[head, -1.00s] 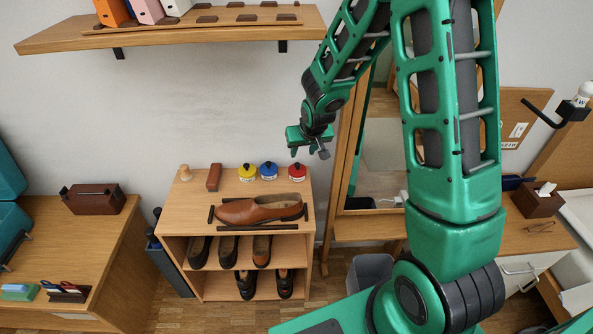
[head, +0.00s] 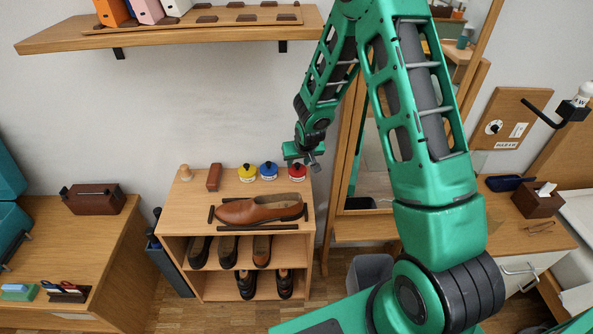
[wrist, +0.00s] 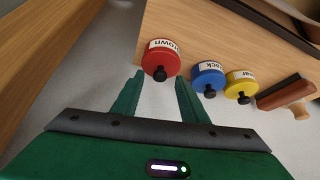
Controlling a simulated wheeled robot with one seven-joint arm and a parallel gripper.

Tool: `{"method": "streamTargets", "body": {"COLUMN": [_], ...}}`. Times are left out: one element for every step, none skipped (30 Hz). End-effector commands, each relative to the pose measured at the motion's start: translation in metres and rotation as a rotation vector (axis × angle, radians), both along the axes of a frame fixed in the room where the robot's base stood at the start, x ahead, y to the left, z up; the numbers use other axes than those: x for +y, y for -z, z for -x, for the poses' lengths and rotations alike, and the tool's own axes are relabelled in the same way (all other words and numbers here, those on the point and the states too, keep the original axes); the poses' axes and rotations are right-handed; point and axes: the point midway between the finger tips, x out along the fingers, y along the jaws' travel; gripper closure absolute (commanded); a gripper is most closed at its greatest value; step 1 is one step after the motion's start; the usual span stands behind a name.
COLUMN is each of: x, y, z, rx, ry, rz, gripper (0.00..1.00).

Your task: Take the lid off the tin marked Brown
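The tin marked Brown is the red tin (wrist: 160,60), on the cabinet top near its edge in the wrist view. Its label reads "own" at the visible end, and a dark knob or key sits at its near side. The red tin (head: 297,172) is the rightmost of the three tins in the head view. My gripper (wrist: 157,85) is open and empty, its two green fingers pointing toward the red tin, apart from it. In the head view my gripper (head: 303,160) hovers just above and behind the red tin.
A blue tin (wrist: 208,76) and a yellow tin (wrist: 240,86) stand beside the red one. A wooden-handled brush (wrist: 287,92) lies further along. A brown shoe (head: 258,209) lies on the cabinet top (head: 190,208). A mirror frame (head: 340,150) stands close on the right.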

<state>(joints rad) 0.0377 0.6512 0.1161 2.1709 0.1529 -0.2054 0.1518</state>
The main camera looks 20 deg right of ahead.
Motion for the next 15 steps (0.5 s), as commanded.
{"method": "streamTargets", "body": {"x": [-0.0006,-0.0007,-0.0009,-0.001,-0.001,-0.0011,-0.0012,-0.0011,-0.0012,-0.0012,-0.0012,-0.0012,-0.0012,-0.0012,-0.0012], "y": [0.0055,0.0074,0.0092,0.0101,0.0109,0.0114,0.0116,0.0116,0.0115,0.0114,0.0114,0.0113,0.0113,0.0113,0.0112], "z": [-0.0023,-0.0033,-0.0046,-0.0054,-0.0059,-0.0063,-0.0065,-0.0066,-0.0066,-0.0065,-0.0065,-0.0065,-0.0065,-0.0065,-0.0064], "rx": [0.002,0.002,0.001,0.0,0.0,0.0,0.0,-0.001,-0.001,-0.001,-0.001,-0.001,0.0,0.0,0.0], "ry": [0.0,0.0,0.0,0.0,0.0,0.0,0.0,0.0,0.0,0.0,0.0,0.0,0.0,0.0,0.0], "rz": [0.0,0.0,0.0,0.0,0.0,0.0,0.0,0.0,0.001,0.001,0.001,0.001,0.001,0.001,0.001], "gripper": [0.6,0.6,0.6,0.6,0.6,0.6,0.6,0.6,0.6,0.6,0.6,0.6,0.68,0.75,0.84]}}
